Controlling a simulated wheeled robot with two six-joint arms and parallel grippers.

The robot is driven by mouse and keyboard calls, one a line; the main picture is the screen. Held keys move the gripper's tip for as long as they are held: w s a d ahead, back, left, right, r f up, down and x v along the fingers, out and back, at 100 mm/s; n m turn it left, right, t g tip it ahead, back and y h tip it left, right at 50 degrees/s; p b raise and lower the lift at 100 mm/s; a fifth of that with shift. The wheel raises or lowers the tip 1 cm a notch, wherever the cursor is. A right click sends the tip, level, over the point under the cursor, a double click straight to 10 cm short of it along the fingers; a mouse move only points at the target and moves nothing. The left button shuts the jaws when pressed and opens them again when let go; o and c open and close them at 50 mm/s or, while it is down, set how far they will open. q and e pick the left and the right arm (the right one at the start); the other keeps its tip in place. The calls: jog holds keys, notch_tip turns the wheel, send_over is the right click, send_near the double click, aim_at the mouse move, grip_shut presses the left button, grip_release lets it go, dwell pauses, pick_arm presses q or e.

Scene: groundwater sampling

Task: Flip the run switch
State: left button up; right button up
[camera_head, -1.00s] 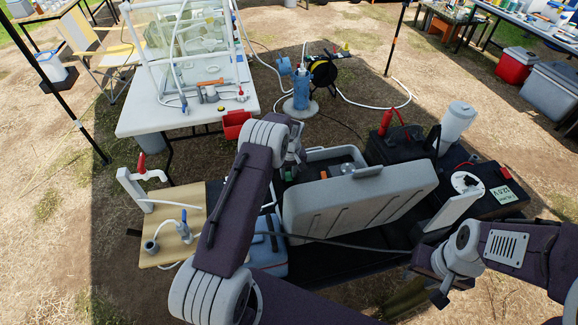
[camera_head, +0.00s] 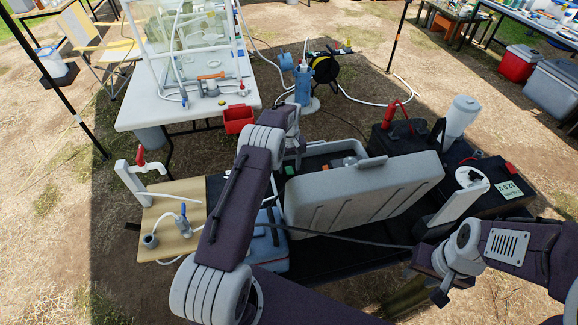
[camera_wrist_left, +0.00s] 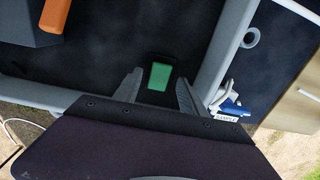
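A green rocker switch (camera_wrist_left: 160,75), which I take for the run switch, stands on a dark panel in the left wrist view. My left gripper (camera_wrist_left: 159,88) is open, its two grey fingers on either side of the green switch with gaps showing. In the head view my left gripper (camera_head: 296,150) reaches down into an open grey case, beside its raised lid (camera_head: 365,192).
The raised lid stands close to the right of my left gripper. A wooden board (camera_head: 170,215) with a tap and fittings lies at the left. A white table (camera_head: 150,117) stands behind, with a red bin (camera_head: 238,118). A black battery box (camera_head: 500,195) is at the right.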

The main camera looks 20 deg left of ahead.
aim_at(289, 170)
pick_arm(q)
jog(key=shift+r, duration=0.1)
notch_tip(289, 170, up, 9)
dwell(0.6)
